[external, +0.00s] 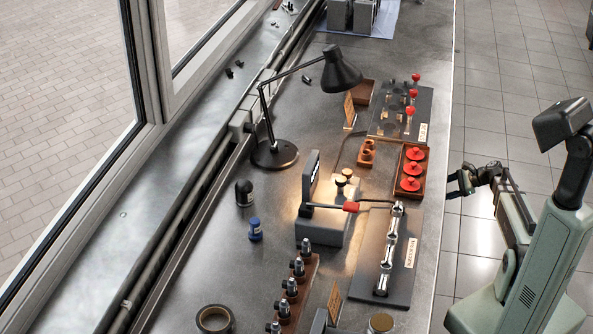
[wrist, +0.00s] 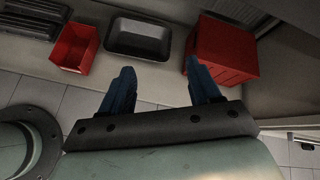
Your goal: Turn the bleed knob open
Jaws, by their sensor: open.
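I cannot tell for certain which of these is the bleed knob. My gripper (external: 461,183) is off the bench's right edge, apart from all these parts. In the wrist view my gripper (wrist: 160,78) shows two blue fingers spread wide with nothing between them.
A desk lamp (external: 275,153) stands behind the fixture. A dark plate with a shiny shaft (external: 388,252) lies along the bench's right edge. The wrist view shows a red bin (wrist: 75,48), a black tray (wrist: 138,38) and a red box (wrist: 222,52). Open floor lies right of the bench.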

